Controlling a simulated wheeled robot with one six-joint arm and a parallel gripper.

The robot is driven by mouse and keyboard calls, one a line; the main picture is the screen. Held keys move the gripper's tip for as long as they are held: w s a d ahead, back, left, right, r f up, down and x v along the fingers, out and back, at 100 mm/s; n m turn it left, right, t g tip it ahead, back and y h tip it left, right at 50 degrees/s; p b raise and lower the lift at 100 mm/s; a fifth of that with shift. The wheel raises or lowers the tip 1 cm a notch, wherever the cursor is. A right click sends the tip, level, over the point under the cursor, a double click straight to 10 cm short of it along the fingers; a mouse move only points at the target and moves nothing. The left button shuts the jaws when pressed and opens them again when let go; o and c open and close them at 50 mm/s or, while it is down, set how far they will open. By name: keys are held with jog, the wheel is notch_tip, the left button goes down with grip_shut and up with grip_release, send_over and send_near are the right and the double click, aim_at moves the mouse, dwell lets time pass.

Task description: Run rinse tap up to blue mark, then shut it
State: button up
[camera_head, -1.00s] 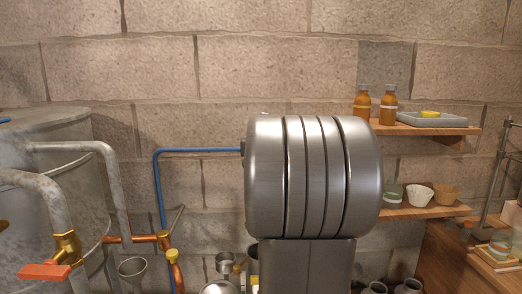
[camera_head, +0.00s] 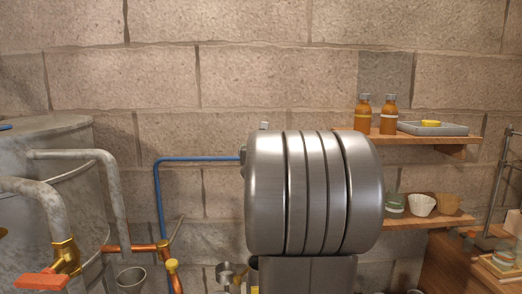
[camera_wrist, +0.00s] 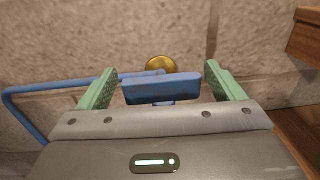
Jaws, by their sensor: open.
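In the wrist view a blue bar-shaped tap handle (camera_wrist: 161,88) lies crosswise between the two green fingers of my gripper (camera_wrist: 161,70). The gripper is open, with one finger at each end of the handle; I cannot tell if either touches it. A round brass part (camera_wrist: 160,63) shows behind the handle, against the stone wall. A blue pipe (camera_wrist: 60,88) runs in from the left; it also shows on the wall in the head view (camera_head: 200,159). There my arm hides the tap and gripper. I see no blue mark or water.
A red-handled brass valve (camera_head: 65,258) and grey metal tank (camera_head: 50,160) stand at the left. A wooden shelf (camera_head: 455,141) with brown bottles (camera_head: 363,114) and a tray (camera_head: 440,131) is at the right. A wooden edge (camera_wrist: 305,38) is near the gripper's right.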

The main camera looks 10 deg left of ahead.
jog(key=s+d, duration=0.2)
jog(key=s, duration=1.1)
jog(key=shift+s, duration=0.35)
jog(key=w, duration=0.4)
jog(key=w+a, duration=0.1)
jog(key=w, duration=0.4)
jog(key=w+a, duration=0.1)
jog(key=w, duration=0.3)
jog(key=shift+w, duration=0.4)
jog(key=shift+s, duration=0.1)
